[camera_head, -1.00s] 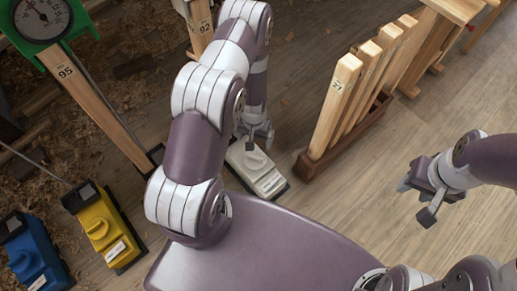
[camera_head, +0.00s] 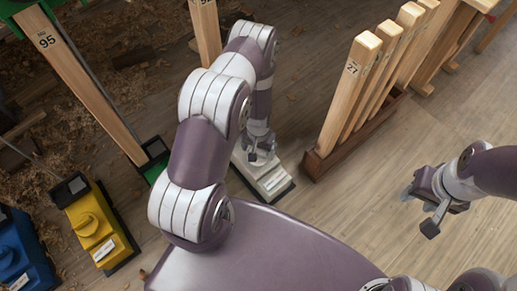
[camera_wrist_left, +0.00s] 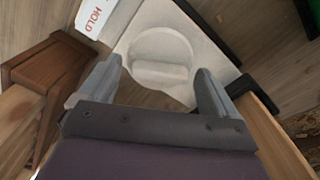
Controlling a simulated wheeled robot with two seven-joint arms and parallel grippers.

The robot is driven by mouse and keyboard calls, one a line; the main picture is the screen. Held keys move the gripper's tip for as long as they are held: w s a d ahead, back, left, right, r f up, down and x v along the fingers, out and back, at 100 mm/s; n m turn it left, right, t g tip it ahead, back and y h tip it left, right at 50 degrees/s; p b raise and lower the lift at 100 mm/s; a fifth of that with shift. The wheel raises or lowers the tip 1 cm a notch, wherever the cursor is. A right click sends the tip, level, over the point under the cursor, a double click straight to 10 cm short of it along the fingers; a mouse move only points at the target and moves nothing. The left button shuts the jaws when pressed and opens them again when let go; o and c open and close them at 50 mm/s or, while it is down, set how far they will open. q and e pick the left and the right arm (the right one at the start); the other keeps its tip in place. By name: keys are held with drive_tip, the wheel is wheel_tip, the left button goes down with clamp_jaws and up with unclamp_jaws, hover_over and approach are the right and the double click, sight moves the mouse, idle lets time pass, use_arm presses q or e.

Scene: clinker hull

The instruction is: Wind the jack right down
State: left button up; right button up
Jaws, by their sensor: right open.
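A white box (camera_head: 272,184) with a round knob stands on the floor below my left gripper (camera_head: 262,158). In the left wrist view, the knob (camera_wrist_left: 160,56) with its raised bar lies between the two separated fingers of my left gripper (camera_wrist_left: 158,70). The fingers look open; I cannot tell whether they touch the knob. My right gripper (camera_head: 418,209) is open and empty above bare floor at the right. I cannot tell which thing is the jack.
A yellow box (camera_head: 104,243) and a blue box (camera_head: 22,262) with similar knobs stand at the left. A wooden post (camera_head: 80,80) numbered 95 leans nearby. A dark rack (camera_head: 325,165) of wooden boards stands right of the white box. Floor at the right is clear.

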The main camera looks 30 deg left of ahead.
use_arm(q)
drive_tip(key=c, duration=0.9)
drive_tip(key=shift+o, duration=0.2)
drive_tip(key=shift+r+n+p, duration=0.15)
drive_tip(key=shift+n+p, duration=0.8)
drive_tip(key=shift+n, duration=0.25)
drive_tip(key=n+p, duration=0.1)
drive_tip(key=n, duration=0.1)
drive_tip(key=shift+n, duration=0.3)
drive_tip(key=n+p, duration=0.2)
drive_tip(key=n, duration=0.1)
drive_tip(key=shift+n+p, duration=0.4)
drive_tip(key=shift+n, duration=1.4)
